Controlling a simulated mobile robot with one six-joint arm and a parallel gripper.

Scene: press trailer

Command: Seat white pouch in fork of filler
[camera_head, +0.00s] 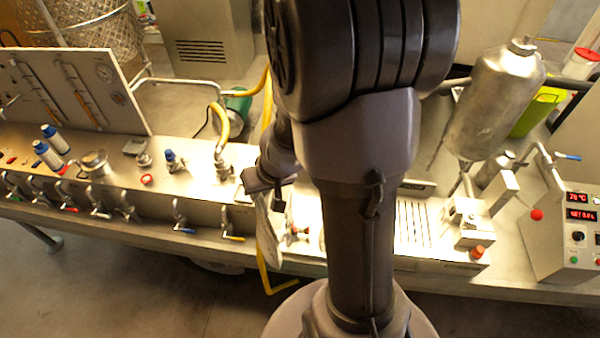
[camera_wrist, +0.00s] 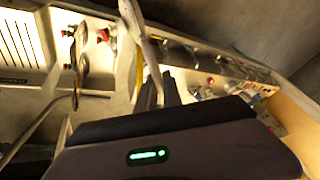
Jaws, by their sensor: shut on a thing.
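The white pouch (camera_head: 267,236) hangs below my gripper (camera_head: 262,192) in the head view, at the front edge of the steel bench, left of my arm. It is seen nearly edge-on. In the wrist view my gripper (camera_wrist: 158,88) is shut on the pouch (camera_wrist: 136,18), which extends up and away from the fingers. A small metal fixture with red parts (camera_head: 298,232) is just right of the pouch in the head view, partly hidden by my arm. It appears left of the pouch in the wrist view (camera_wrist: 80,58). I cannot tell whether this is the filler's fork.
Several valves and taps (camera_head: 125,208) line the bench on the left. A yellow hose (camera_head: 222,122) runs behind the gripper. A steel tank (camera_head: 490,100) and a control box with red displays (camera_head: 565,235) stand at the right. A slotted plate (camera_head: 415,222) lies right of my arm.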

